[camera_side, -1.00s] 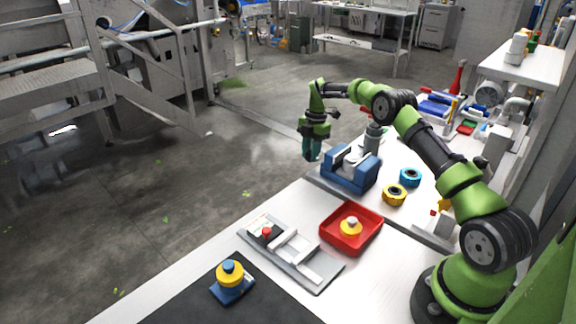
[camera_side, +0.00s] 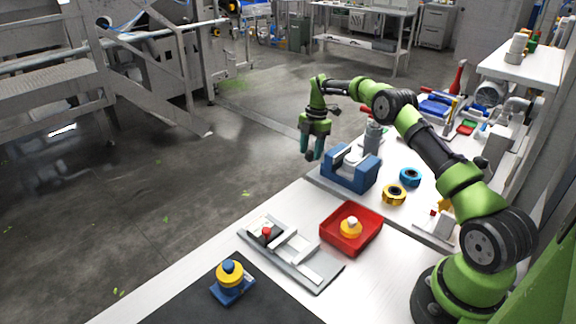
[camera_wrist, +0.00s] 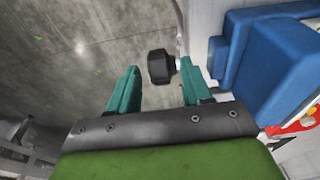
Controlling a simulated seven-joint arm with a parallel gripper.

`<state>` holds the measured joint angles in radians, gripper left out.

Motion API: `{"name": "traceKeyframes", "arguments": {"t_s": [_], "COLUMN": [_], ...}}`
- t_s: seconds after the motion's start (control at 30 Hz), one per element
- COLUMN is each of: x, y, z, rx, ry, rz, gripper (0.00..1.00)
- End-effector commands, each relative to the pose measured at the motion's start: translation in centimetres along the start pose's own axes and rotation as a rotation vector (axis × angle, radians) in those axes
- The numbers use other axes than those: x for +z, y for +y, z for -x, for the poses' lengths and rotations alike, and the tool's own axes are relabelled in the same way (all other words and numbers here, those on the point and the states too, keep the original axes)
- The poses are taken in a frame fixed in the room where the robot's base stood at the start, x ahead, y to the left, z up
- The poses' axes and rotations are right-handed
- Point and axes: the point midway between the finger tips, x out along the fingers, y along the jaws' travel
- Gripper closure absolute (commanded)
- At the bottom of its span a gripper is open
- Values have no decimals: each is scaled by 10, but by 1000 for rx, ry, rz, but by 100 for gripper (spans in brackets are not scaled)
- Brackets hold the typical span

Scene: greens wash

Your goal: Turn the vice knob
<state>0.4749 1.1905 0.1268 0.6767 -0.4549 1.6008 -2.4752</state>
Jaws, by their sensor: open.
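The blue vice (camera_side: 350,172) stands near the table's far left edge in the side view; its blue body also shows at the right of the wrist view (camera_wrist: 268,62). The black vice knob (camera_wrist: 160,67) sticks out from the vice on a light shaft. In the wrist view it lies between and just beyond my gripper's (camera_wrist: 158,84) two teal fingers, apart from both. In the side view my gripper (camera_side: 312,156) points down just left of the vice, fingers spread, and the knob is hard to make out there.
A red tray (camera_side: 333,238) holding a yellow and white piece, a grey fixture (camera_side: 318,280) and a blue-yellow piece (camera_side: 230,280) are nearer the camera. Yellow (camera_side: 394,195) and blue (camera_side: 410,177) rings lie right of the vice. Open floor lies left of the table.

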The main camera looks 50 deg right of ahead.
Motion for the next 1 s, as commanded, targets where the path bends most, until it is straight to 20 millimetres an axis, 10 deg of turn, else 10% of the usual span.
{"name": "traceKeyframes", "arguments": {"t_s": [0.4, 1.0], "x": [1, 4], "y": [0, 1], "z": [61, 51], "rx": [3, 7], "ry": [-3, -13], "rz": [0, -258], "gripper": [51, 51]}}
